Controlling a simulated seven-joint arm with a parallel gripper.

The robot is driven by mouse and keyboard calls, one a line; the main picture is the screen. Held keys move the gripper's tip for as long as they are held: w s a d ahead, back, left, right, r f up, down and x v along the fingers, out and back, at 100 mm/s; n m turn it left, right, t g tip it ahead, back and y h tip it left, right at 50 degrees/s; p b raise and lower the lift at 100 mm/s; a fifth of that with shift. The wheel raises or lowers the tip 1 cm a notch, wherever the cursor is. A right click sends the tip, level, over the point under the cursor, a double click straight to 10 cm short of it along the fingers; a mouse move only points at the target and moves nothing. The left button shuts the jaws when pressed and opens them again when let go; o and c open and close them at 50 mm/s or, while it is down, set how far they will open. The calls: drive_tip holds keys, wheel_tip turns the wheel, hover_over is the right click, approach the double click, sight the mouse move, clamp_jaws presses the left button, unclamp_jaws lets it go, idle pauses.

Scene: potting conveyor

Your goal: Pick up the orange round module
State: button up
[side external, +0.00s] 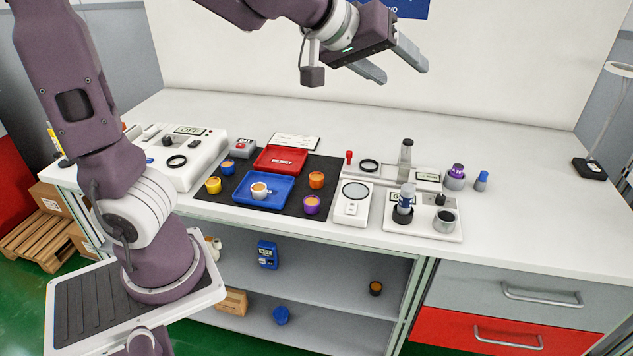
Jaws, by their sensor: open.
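The orange round module (316,180) stands on the black mat (285,205), to the right of the blue tray. It looks like a small upright cup shape, with a purple round module (311,204) just in front of it. My gripper (398,64) is open and empty, high above the back of the table and up to the right of the orange module. Nothing is between its fingers.
A blue tray (240,198) holds a white round module (259,190); a red reject tray (265,163) lies behind it. Yellow (213,185) and blue (228,167) modules stand left. A white device (351,208) stands to the right. The table's far right is mostly clear.

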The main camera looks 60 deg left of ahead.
drive_tip(key=s+a+f+n+g+y, duration=0.1)
drive_tip(key=s+a+n+g+y, duration=0.15)
drive_tip(key=a+y, duration=0.45)
drive_tip(key=s+a+f+n+g+y, duration=0.25)
drive_tip(key=a+y, duration=0.25)
drive_tip(key=a, duration=0.3)
approach(316, 178)
drive_tip(key=shift+w+a+f+n, duration=0.1)
drive_tip(key=shift+a+f+n, duration=0.35)
drive_tip(key=shift+a, duration=0.4)
drive_tip(key=shift+w+a+f+g, duration=0.1)
drive_tip(key=shift+a+f+g, duration=0.05)
drive_tip(key=shift+f+g, duration=0.2)
drive_tip(key=x, duration=0.4)
drive_tip(key=w+x, duration=0.1)
drive_tip(key=x, duration=0.1)
drive_tip(key=shift+w+a+r, duration=0.15)
drive_tip(key=shift+a+r, duration=0.1)
drive_tip(key=shift+r, duration=0.05)
clamp_jaws()
